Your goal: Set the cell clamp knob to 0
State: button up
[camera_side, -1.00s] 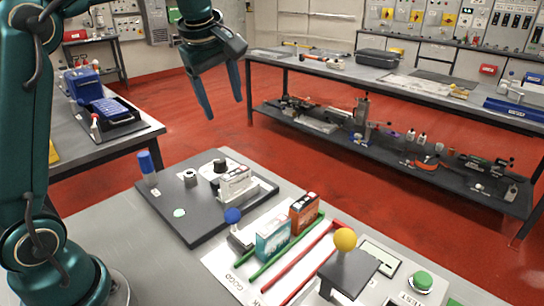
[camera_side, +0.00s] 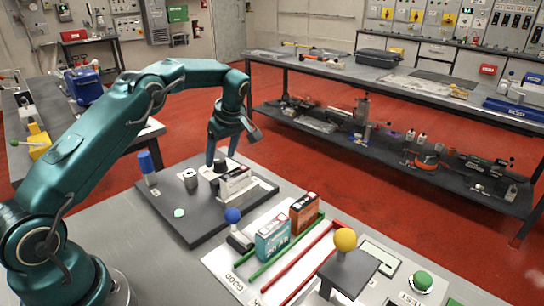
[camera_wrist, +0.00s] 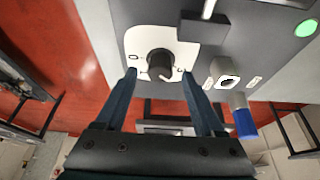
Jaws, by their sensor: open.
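The dark round clamp knob (camera_wrist: 160,62) sits on a white dial plate (camera_wrist: 140,40) in the wrist view, with a 0 mark at its left and another mark at its right. My gripper (camera_wrist: 158,84) is open, with one finger on each side of the knob in the wrist picture. In the side view my gripper (camera_side: 220,160) is low over the back of the board. I cannot tell whether the fingers touch the knob.
A blue ball handle (camera_side: 232,216), a teal cell (camera_side: 272,239) and an orange cell (camera_side: 304,212) are nearer the camera. A yellow ball (camera_side: 345,239) is at right.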

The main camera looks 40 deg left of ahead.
jog(key=shift+a+f, duration=0.25)
jog(key=shift+f, duration=0.3)
jog(key=shift+c, duration=0.3)
grip_shut()
